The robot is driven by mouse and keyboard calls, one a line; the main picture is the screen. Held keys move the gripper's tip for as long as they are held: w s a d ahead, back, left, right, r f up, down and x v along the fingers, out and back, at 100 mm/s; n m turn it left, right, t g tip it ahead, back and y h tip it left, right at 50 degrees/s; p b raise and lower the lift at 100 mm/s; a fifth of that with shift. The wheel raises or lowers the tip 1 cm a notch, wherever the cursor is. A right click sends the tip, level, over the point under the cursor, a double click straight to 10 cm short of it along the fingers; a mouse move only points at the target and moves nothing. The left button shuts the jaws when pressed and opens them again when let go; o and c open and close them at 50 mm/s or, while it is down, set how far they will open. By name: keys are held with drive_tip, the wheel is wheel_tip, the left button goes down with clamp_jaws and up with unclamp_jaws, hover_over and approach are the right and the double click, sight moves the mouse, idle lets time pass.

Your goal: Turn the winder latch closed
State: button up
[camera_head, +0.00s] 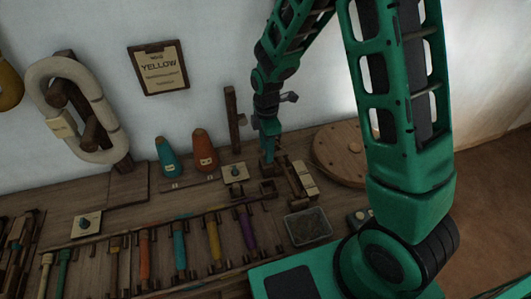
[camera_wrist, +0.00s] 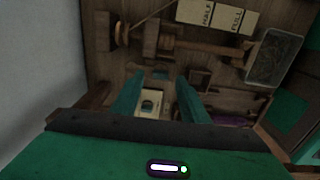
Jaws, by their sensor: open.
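A small cream plate with a dark knob (camera_head: 235,173) lies on the wooden bench, just left of my gripper (camera_head: 268,153). I take it for the winder latch, though no label on it is readable. In the wrist view, the plate and knob (camera_wrist: 150,104) show between and beyond the two green fingers of my gripper (camera_wrist: 160,92). The fingers are apart, with nothing held. I cannot tell how far the knob is turned. A wooden winder with a shaft (camera_wrist: 205,47) lies beside two cards marked HALF and FULL (camera_wrist: 216,15); it is right of my gripper in the head view (camera_head: 294,180).
An upright wooden post (camera_head: 232,118) stands behind the plate. Teal and orange cones (camera_head: 204,149) stand to its left. A grey tray (camera_head: 308,226) and a rack of coloured bobbins (camera_head: 180,246) lie in front. A round wooden disc (camera_head: 340,153) is to the right. A second knobbed plate (camera_head: 87,223) lies far left.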

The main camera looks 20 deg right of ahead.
drive_tip(key=shift+f, duration=1.3)
drive_tip(key=shift+c, duration=0.3)
clamp_jaws()
